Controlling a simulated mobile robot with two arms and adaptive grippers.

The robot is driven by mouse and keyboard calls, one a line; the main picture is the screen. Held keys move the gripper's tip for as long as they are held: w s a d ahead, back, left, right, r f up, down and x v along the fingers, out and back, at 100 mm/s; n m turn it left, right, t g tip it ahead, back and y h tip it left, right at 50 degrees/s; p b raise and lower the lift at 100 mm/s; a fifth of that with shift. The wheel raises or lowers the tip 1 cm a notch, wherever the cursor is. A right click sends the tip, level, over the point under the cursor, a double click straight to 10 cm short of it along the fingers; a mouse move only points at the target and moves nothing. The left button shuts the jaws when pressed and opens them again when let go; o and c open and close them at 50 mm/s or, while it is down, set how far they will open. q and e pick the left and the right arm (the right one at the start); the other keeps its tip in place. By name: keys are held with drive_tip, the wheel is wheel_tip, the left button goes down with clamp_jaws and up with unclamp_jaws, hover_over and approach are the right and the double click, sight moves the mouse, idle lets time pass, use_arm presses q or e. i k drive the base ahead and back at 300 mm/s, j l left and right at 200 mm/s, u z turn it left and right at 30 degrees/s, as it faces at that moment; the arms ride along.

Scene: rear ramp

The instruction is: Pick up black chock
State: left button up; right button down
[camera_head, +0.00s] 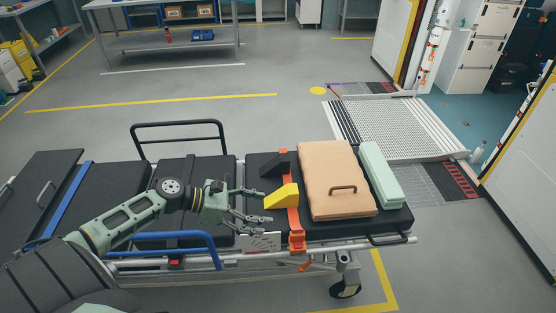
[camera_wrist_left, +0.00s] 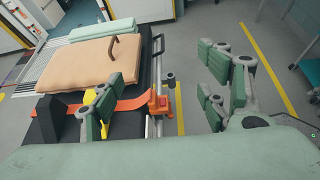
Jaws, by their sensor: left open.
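The black chock (camera_head: 275,165) is a dark wedge on the black stretcher mattress (camera_head: 258,158), beside the orange strap (camera_head: 293,220). It lies just behind a yellow wedge (camera_head: 283,197). In the left wrist view a dark wedge shape (camera_wrist_left: 46,120) at the left edge seems to be the chock. The yellow wedge (camera_wrist_left: 96,97) is partly hidden there behind a finger. My left gripper (camera_head: 264,206) is open and empty over the stretcher, to the left of the yellow wedge and nearer the front than the chock. My right gripper is not in view.
A peach case (camera_head: 337,170) with a handle and a pale green pad (camera_head: 381,176) lie right of the wedges. A black rail (camera_head: 180,124) rises at the stretcher's far side, a blue rail (camera_head: 170,237) at the near side. Open floor surrounds it; a ramp (camera_head: 395,127) stands beyond.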

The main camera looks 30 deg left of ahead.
sight(280, 164)
drive_tip(key=i+j, duration=1.15)
